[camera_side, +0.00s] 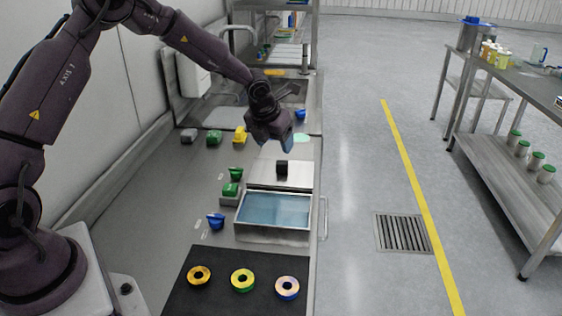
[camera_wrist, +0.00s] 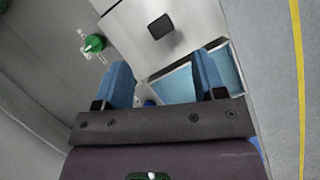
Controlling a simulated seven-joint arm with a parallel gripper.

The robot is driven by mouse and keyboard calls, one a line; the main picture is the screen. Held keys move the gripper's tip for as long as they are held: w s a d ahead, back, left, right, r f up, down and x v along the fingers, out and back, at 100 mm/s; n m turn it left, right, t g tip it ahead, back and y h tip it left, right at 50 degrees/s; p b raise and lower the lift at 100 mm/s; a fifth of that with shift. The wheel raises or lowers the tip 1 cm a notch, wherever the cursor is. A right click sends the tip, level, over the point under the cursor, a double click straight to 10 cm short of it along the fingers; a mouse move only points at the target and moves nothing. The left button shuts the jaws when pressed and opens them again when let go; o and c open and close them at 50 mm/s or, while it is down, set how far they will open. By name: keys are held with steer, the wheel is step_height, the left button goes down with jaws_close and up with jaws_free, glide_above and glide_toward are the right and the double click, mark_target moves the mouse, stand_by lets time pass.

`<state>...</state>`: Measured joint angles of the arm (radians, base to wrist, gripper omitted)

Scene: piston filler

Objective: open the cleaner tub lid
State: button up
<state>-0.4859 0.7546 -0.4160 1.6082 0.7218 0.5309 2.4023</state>
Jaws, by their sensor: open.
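The cleaner tub (camera_side: 272,236) is a steel tub with blue liquid showing in its front part. Its lid (camera_side: 302,174) is a flat steel plate with a black square knob (camera_side: 282,167), lying just behind the uncovered liquid. In the wrist view the lid (camera_wrist: 120,25) and knob (camera_wrist: 161,27) show at the top, with the blue liquid (camera_wrist: 178,86) beside the plate. My gripper (camera_side: 288,146) is above the lid's far edge, behind and above the knob, touching neither. Its blue fingers (camera_wrist: 163,80) are apart with nothing held between them.
Green parts (camera_side: 231,190) and a blue part (camera_side: 216,221) stand left of the tub. A black mat (camera_side: 220,297) with three rings lies in front. Grey, green and yellow parts (camera_side: 240,134) stand behind.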

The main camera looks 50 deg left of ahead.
mark_target(281, 162)
steer(key=x, duration=0.8)
steer(key=shift+f, duration=0.3)
jaws_close()
steer(key=w+a, duration=0.3)
steer(key=w, duration=0.1)
steer(key=w+a, duration=0.3)
steer(key=a, duration=0.1)
steer(key=shift+w, duration=0.4)
steer(key=shift+w+a+r, duration=0.1)
steer(key=shift+w+a, duration=0.35)
steer(key=shift+a, duration=0.3)
jaws_free()
